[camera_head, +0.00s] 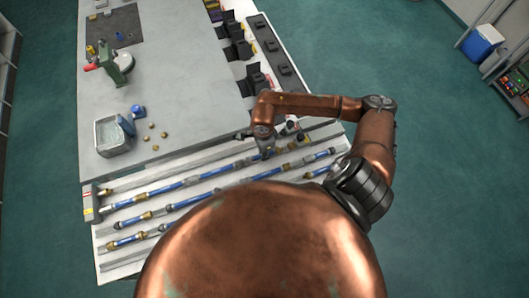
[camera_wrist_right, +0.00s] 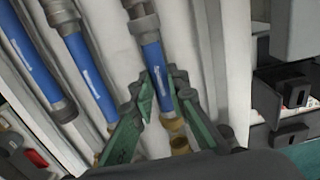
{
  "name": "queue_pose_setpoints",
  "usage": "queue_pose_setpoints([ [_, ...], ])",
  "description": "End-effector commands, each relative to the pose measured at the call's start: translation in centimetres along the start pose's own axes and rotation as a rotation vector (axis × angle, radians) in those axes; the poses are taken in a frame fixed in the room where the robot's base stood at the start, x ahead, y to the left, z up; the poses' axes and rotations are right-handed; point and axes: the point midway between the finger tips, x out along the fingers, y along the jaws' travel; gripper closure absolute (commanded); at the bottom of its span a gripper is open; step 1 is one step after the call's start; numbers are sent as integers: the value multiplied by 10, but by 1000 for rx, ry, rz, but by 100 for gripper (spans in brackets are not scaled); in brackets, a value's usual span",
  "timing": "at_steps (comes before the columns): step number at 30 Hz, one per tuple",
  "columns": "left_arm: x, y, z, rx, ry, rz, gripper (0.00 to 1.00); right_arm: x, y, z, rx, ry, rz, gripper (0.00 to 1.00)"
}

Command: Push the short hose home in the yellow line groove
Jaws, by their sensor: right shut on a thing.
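The short hose (camera_wrist_right: 153,62) is blue with white lettering in the right wrist view. A grey coupling (camera_wrist_right: 142,22) is at its upper end and a brass fitting (camera_wrist_right: 179,136) at its lower end. My right gripper (camera_wrist_right: 163,82) has its green fingers shut on the hose, one on each side. In the head view my right gripper (camera_head: 266,148) is over the right part of the upper groove rows, hiding the hose there. The hose lies along a pale groove; I cannot tell how deep it sits. A block with red and yellow marks (camera_head: 90,203) stands at the panel's left end. My left gripper is out of view.
Other blue hose lines (camera_head: 175,207) lie parallel in the panel (camera_head: 112,264). Black holders (camera_head: 237,50) stand beyond the gripper. A grey bin (camera_head: 112,136), brass pieces (camera_head: 151,137) and a green tool stand (camera_head: 116,68) are on the bench. The bench middle is clear.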

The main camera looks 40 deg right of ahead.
Motion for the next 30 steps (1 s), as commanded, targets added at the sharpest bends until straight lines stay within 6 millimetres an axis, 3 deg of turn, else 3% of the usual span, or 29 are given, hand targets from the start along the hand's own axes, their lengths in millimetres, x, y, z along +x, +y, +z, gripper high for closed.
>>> queue_pose_setpoints([
  [18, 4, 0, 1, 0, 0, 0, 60, 0, 0, 12, 0, -1, -1, 100],
  [19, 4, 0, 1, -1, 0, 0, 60, 0, 0, 12, 0, -1, -1, 85],
  [27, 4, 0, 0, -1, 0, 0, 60, 0, 0, 12, 0, 0, -1, 66],
  [30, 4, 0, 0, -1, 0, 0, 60, 0, 0, 12, 0, 0, -1, 65],
])
